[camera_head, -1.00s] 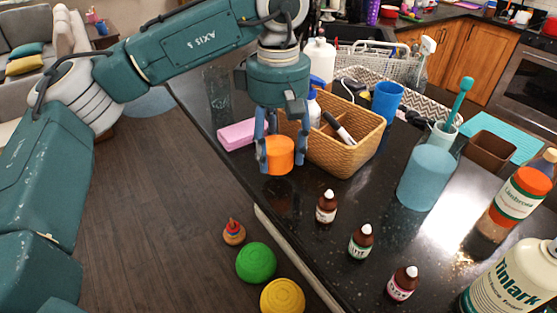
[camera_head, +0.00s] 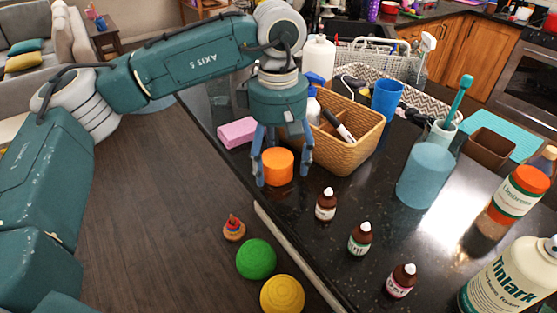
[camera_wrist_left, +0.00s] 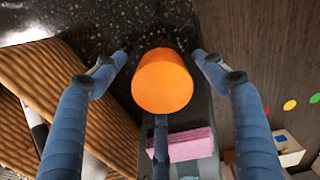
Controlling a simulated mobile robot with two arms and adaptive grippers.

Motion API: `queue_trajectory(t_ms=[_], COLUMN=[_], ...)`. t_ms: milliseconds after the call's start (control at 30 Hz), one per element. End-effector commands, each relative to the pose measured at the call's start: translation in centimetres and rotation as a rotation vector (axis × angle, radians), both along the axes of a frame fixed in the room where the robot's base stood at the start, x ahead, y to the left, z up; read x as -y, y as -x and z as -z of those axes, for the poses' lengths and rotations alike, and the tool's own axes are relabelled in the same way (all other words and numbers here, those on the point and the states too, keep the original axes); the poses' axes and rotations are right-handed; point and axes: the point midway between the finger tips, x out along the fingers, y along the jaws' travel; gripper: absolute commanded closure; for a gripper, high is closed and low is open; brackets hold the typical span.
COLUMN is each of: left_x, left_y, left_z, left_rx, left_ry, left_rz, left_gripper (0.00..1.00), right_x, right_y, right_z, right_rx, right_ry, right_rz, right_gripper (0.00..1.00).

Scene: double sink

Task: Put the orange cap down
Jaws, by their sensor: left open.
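The orange cap (camera_head: 278,167) rests on the black countertop, close to its left edge. It also shows in the left wrist view (camera_wrist_left: 162,82), centred among the fingers. My left gripper (camera_head: 282,177) points down over the cap with its fingers open on both sides. In the left wrist view there is a gap between the cap and the two side fingers. A third finger shows below the cap, and I cannot tell whether it touches. My right gripper is in neither view.
A wicker basket (camera_head: 344,151) stands just right of the cap. A pink block (camera_head: 237,132) lies behind it to the left. Small brown bottles (camera_head: 326,204) stand in front. The counter edge drops to the floor on the left.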

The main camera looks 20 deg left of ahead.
Motion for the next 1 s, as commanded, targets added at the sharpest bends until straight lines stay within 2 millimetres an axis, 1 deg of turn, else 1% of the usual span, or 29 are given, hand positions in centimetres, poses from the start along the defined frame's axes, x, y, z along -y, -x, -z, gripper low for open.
queue_trajectory(t_ms=[67,167,267,467,533,667,800,1000], left_x=[0.0,0.1,0.1,0.1,0.0,0.0,0.0,0.0], left_y=[0.0,-0.1,-0.1,-0.1,-0.1,-0.1,0.0,0.0], left_z=[-0.4,-1.1,-2.8,-7.3,-8.9,-11.0,-12.1,-12.3], left_rx=[0.001,0.004,0.005,0.004,0.005,0.004,0.001,0.000], left_ry=[0.000,0.001,0.002,0.001,0.001,-0.001,0.000,0.000], left_rz=[0.000,0.000,0.000,0.001,-0.001,-0.001,0.000,0.001], left_gripper=[0.29,0.29,0.29,0.29,0.29,0.29,0.29,0.29], right_x=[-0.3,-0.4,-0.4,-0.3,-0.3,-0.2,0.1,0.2], right_y=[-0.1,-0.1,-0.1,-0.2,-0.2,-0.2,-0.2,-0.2], right_z=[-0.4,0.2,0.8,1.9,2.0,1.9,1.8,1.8], right_rx=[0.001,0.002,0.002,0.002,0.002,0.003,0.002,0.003], right_ry=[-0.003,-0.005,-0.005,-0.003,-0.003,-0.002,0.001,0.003], right_rz=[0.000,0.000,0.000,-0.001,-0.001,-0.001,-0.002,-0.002], right_gripper=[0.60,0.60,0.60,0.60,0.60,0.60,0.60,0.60])
